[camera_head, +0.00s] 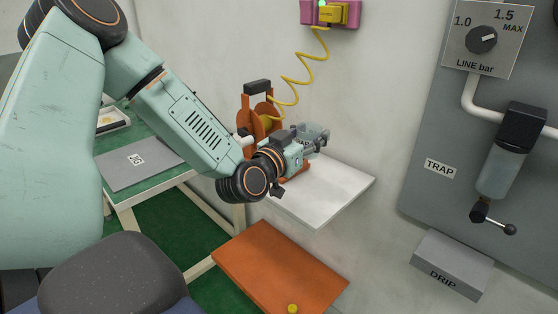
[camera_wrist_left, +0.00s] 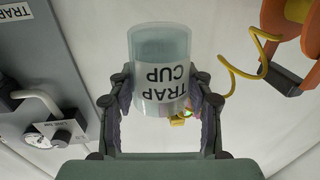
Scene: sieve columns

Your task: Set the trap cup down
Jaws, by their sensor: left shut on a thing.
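The trap cup (camera_wrist_left: 160,50) is a clear cup with a white label reading TRAP CUP, upside down in the left wrist view. My left gripper (camera_wrist_left: 160,98) is shut on it, one finger on each side. In the head view the cup (camera_head: 318,131) is small and partly hidden by the left gripper (camera_head: 308,142). Gripper and cup are over the back of a white wall shelf (camera_head: 335,190). I cannot tell whether the cup touches the shelf. My right gripper is not in view.
An orange reel (camera_head: 245,118) with a coiled yellow hose (camera_head: 297,82) stands beside the gripper. An orange board (camera_head: 280,268) lies below the shelf. On the right, a grey panel (camera_head: 430,130) carries the TRAP unit (camera_head: 500,170), above a DRIP box (camera_head: 452,265). The front shelf is clear.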

